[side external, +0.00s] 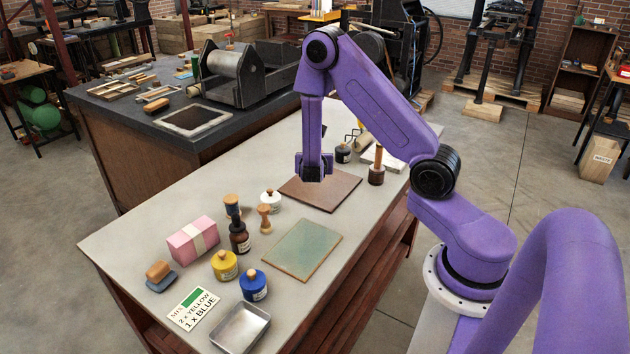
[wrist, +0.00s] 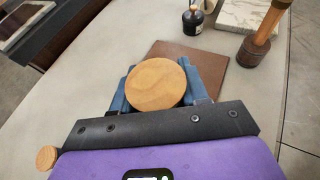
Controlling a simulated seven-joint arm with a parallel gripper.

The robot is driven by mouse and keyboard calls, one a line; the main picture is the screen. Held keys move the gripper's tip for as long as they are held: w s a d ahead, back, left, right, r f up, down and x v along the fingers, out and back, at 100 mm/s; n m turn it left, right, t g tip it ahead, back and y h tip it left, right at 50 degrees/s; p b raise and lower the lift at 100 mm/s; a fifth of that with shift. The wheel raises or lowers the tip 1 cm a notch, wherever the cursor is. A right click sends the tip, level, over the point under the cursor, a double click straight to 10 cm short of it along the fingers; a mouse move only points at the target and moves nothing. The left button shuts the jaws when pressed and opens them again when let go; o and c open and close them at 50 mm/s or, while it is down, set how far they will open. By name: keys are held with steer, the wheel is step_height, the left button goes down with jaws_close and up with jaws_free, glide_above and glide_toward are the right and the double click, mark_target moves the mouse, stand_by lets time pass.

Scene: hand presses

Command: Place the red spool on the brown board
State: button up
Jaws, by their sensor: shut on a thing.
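The brown board (side external: 338,193) lies flat on the grey bench top, and it also shows in the wrist view (wrist: 208,62). My gripper (side external: 313,176) points down over the board's back left part. Its blue fingers are shut on a round thing with a pale wooden top, which I take for the spool (wrist: 156,83). Only this wooden end shows clearly; no red shows, as my fingers and the top hide its side. In the wrist view it overlaps the board's near left part. I cannot tell whether its underside touches the board.
A dark-based wooden-handled tool (side external: 376,168), a black jar (side external: 343,153) and a pale slab (wrist: 250,14) stand behind the board. In front lie a green mat (side external: 305,248), a wooden piece (side external: 265,218), a white jar (side external: 271,201) and coloured jars (side external: 225,266). The board's front right is clear.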

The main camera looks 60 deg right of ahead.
steer(key=s+d+r+m+g+h, duration=0.1)
steer(key=s+d+g, duration=0.15)
steer(key=s, duration=0.55)
glide_above(322, 181)
steer(key=shift+m+t, duration=0.25)
steer(key=shift+m, duration=0.05)
step_height(322, 181, down, 9)
steer(key=shift+s+f, duration=0.15)
steer(key=shift+f, duration=0.05)
steer(key=shift+w+f, duration=0.2)
steer(key=shift+f, duration=1.5)
steer(key=shift+f, duration=0.15)
steer(key=o, duration=1)
